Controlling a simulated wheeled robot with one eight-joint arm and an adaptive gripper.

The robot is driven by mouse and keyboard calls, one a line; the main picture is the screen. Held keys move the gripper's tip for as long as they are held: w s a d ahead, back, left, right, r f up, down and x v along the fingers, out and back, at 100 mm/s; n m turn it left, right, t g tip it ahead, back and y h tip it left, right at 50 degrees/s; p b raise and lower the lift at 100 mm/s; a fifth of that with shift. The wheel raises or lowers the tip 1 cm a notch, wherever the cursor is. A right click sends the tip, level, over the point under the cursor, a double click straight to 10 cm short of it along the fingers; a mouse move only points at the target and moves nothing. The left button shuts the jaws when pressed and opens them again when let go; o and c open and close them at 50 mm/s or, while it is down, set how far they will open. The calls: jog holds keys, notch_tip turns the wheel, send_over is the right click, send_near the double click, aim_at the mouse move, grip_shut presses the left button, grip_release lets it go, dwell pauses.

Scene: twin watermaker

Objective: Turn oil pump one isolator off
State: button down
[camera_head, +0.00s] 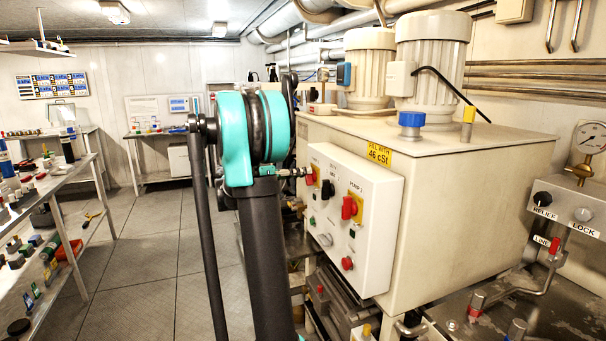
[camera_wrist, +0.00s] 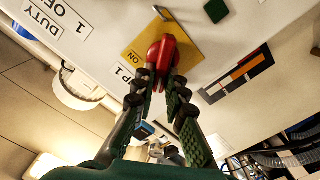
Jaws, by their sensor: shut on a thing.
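The oil pump one isolator is a red rotary handle (camera_wrist: 160,52) on a yellow plate (camera_wrist: 192,42) in the wrist view. Lettering reading "ON" and part of a "P 1" label show beside it. My gripper (camera_wrist: 158,76) has a finger on each side of the handle and is shut on it. In the head view the red handle (camera_head: 310,177) is at the left side of the white control panel (camera_head: 374,244), with my gripper (camera_head: 294,173) reaching it from the left. The handle's exact angle is hard to read there.
A second red handle (camera_head: 349,207) on a yellow plate sits to the right on the same panel. A red button (camera_head: 347,263) is below it. The cream tank (camera_head: 440,200) stands behind the panel. Open floor (camera_head: 150,260) lies to the left, beside a shelf (camera_head: 72,240).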

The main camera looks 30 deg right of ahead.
jog(key=n, duration=0.3)
jog(key=f+n, duration=0.1)
jog(key=n, duration=0.7)
jog(key=shift+w+d+f, duration=0.1)
jog(key=shift+w+f, duration=0.15)
jog(key=shift+w, duration=0.15)
jog(key=c, duration=1.6)
grip_release()
jog(key=shift+o, duration=0.2)
jog(key=v, duration=1.2)
jog(key=shift+s+f, duration=0.1)
